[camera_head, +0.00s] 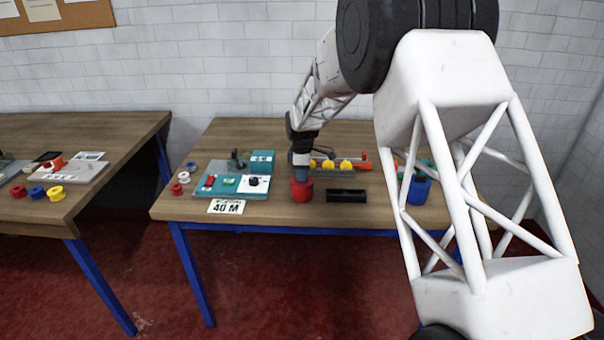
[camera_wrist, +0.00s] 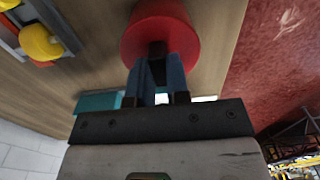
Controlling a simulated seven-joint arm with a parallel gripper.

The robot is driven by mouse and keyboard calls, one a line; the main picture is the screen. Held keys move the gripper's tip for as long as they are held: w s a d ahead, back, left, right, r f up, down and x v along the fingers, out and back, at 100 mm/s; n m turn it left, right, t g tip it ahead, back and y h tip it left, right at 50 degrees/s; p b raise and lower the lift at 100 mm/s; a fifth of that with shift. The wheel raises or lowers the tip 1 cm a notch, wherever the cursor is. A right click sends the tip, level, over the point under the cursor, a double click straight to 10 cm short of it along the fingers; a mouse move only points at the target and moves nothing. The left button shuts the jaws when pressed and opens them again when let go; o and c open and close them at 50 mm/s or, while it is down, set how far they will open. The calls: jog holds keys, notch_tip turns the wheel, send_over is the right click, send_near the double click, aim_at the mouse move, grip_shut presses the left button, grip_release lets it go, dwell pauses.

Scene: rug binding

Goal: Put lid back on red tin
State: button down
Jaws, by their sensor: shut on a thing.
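The red tin (camera_head: 301,193) stands upright near the front middle of the workbench, and its red round shape fills the top middle of the wrist view (camera_wrist: 184,32). My gripper (camera_head: 300,176) points down at the tin's top from directly above. In the wrist view my blue-grey fingers (camera_wrist: 158,68) are shut on a small dark piece at the middle of the red top, which looks like the lid's knob. The lid is red like the tin. I cannot tell whether it is seated or slightly raised, as the gripper and the viewing angle hide the seam.
A teal board (camera_head: 231,190) and a "40 M" card (camera_head: 226,207) are left. A blue pot (camera_head: 420,188) stands right, partly behind my arm.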

jog(key=c, duration=0.5)
grip_release()
jog(key=shift+c, duration=0.2)
jog(key=shift+r, duration=0.15)
jog(key=shift+r, duration=3.3)
grip_shut()
jog(key=shift+f, duration=2.8)
